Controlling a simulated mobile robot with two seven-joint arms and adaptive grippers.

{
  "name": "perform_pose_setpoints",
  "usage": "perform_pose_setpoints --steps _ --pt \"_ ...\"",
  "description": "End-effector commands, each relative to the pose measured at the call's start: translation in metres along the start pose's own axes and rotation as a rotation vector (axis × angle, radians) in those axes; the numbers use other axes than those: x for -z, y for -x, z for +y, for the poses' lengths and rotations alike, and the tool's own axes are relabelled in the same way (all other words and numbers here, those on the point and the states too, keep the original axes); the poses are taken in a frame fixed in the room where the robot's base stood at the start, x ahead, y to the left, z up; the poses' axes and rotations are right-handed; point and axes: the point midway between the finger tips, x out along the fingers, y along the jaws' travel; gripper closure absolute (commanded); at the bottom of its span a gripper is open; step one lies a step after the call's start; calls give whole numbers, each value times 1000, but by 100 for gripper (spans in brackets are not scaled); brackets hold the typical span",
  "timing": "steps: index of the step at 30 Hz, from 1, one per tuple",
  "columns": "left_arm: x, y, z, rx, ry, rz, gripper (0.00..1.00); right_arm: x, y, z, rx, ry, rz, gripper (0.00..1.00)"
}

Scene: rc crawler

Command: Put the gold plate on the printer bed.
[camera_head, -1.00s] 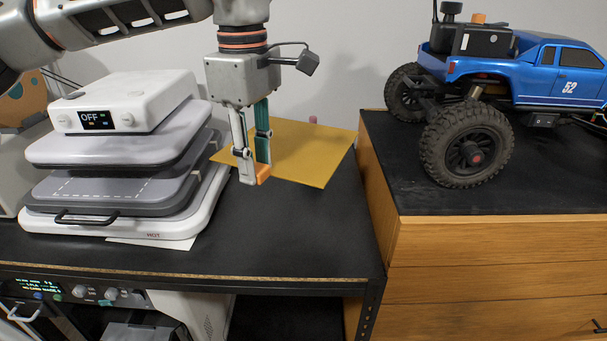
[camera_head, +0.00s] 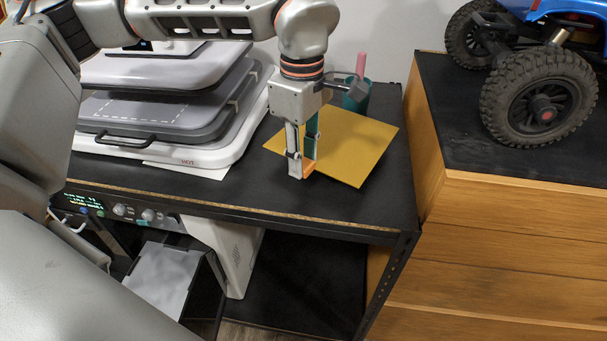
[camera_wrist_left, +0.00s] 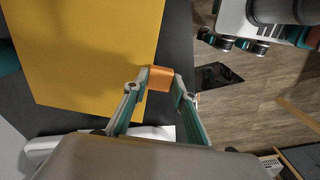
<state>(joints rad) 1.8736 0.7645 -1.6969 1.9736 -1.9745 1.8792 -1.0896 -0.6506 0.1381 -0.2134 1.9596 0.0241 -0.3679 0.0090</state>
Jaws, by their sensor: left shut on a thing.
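The gold plate (camera_head: 350,148) is a flat, thin sheet at the right end of the black table. It also fills the upper left of the left wrist view (camera_wrist_left: 85,60). My left gripper (camera_head: 302,172) points down at the plate's near left edge. Its fingers are shut on an orange piece (camera_wrist_left: 160,76) at that edge, and the plate extends to the right and back. Whether the plate touches the table is hard to tell. A pale grey panel (camera_head: 163,275) in a dark frame shows below the table; I cannot tell whether it is the printer bed. My right gripper is not in view.
A white heat press (camera_head: 150,158) stands left of the plate. A teal cup (camera_head: 357,95) with a pink item stands behind it. A wooden drawer cabinet (camera_head: 500,240) rises at the right, bearing a blue crawler truck (camera_head: 545,100). Bare black tabletop (camera_head: 400,200) lies around the plate.

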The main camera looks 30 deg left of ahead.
Motion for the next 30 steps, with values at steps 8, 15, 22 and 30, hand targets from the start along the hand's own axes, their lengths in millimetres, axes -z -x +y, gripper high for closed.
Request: perform_pose_setpoints --steps 8,15,22,30 --pt "0 -21 -1 2 -1 -1 100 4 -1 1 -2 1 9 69" --pt "0 -48 0 0 0 0 100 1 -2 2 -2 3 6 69" --pt "0 -48 0 -1 0 0 100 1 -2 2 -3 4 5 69" --pt "0 -50 0 0 0 0 57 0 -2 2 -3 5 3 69"
